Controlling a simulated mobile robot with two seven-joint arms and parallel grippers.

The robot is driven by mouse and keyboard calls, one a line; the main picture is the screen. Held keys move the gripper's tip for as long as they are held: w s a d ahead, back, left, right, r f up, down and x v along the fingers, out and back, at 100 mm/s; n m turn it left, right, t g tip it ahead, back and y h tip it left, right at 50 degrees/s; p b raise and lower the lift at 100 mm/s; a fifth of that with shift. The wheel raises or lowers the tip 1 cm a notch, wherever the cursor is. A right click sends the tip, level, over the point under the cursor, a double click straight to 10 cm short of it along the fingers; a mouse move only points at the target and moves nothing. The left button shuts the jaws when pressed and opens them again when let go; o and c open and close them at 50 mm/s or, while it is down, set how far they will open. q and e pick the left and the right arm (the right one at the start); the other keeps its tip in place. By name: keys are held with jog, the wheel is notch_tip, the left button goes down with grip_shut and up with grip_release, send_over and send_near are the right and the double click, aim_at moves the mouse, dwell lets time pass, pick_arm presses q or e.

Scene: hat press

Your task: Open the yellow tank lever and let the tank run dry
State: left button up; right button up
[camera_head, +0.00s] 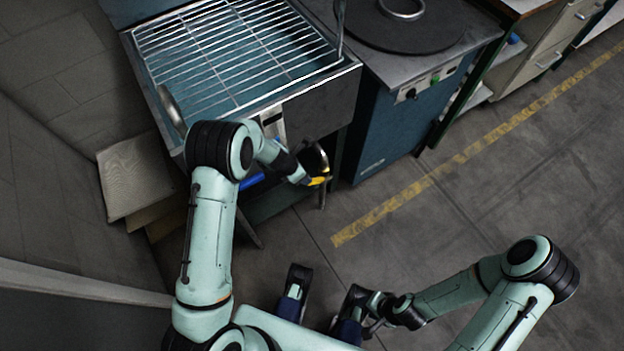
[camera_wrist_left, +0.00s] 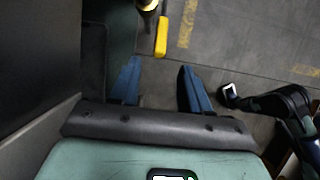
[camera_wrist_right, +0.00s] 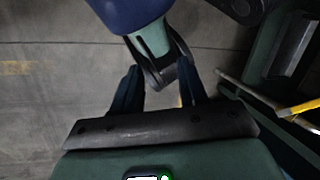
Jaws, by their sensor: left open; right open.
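The metal tank (camera_head: 351,70) stands at the upper left in the head view, with a wire rack over a teal interior that looks like water. The yellow lever (camera_head: 319,181) sits low at its front, by a brass-coloured outlet (camera_head: 316,158). In the left wrist view the lever (camera_wrist_left: 161,37) hangs just ahead of the gap between my left gripper's fingers (camera_wrist_left: 159,66), which are open and empty. I see no contact. My right gripper (camera_wrist_right: 157,85) is open and empty, low near my own body, well away from the lever.
A blue press cabinet (camera_head: 385,133) with a round dark plate (camera_head: 408,28) stands right of the tank. A board (camera_head: 140,172) leans at the left of the tank. The floor with a yellow line (camera_head: 440,172) is clear at the right.

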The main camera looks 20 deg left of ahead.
aim_at(320, 180)
pick_arm(q)
jog(key=b+x, duration=0.3)
jog(key=x, duration=0.8)
jog(key=shift+f, duration=0.3)
pick_arm(e)
jog(key=w+d+f+t, duration=0.1)
jog(key=w+d+f, duration=0.1)
jog(key=w+f, duration=0.2)
jog(key=shift+w+t+h, duration=0.3)
jog(key=shift+w, duration=0.05)
pick_arm(q)
grip_shut()
jog(key=shift+d, duration=0.1)
pick_arm(e)
jog(key=shift+r, duration=0.15)
